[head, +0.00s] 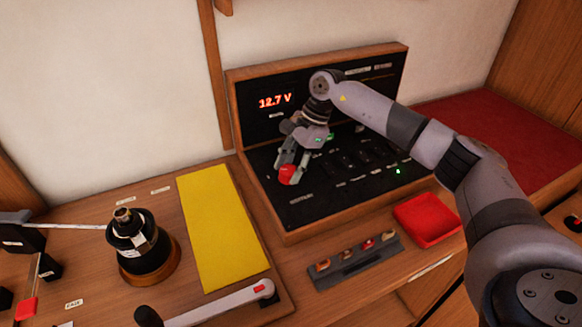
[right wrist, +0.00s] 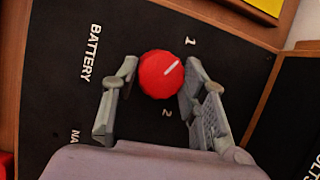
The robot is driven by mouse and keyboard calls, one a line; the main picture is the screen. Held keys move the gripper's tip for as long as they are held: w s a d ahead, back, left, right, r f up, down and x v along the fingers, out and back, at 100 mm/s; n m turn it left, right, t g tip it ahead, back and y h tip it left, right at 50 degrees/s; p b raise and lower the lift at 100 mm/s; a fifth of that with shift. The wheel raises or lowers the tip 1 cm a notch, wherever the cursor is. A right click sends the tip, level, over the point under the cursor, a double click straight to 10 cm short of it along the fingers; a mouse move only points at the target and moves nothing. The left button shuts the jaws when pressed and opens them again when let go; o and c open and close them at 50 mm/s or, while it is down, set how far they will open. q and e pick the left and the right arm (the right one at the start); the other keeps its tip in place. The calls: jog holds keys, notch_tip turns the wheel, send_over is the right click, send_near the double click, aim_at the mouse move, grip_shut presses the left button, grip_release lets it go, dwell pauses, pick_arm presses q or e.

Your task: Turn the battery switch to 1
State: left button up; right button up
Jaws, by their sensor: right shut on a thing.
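The battery switch is a round red knob (head: 287,175) on the black panel (head: 262,147), low at its left side. It also shows in the right wrist view (right wrist: 158,78), beside the printed word BATTERY, a 1 and a 2. The white line on the knob points roughly toward the 1. My right gripper (head: 291,164) reaches down to the panel and is shut on the knob, one finger at each side; its fingers show in the right wrist view (right wrist: 160,88). My left gripper is not in view.
The panel's lit display (head: 275,101) reads 12.7 V. A green light (head: 398,171) glows at the panel's right. In front are a rack of small parts (head: 357,262) and a red tray (head: 428,219). A yellow sheet (head: 220,225) and a winch (head: 140,245) are to the left.

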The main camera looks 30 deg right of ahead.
jog(key=o, duration=1.2)
jog(key=shift+c, duration=0.2)
jog(key=v, duration=1.2)
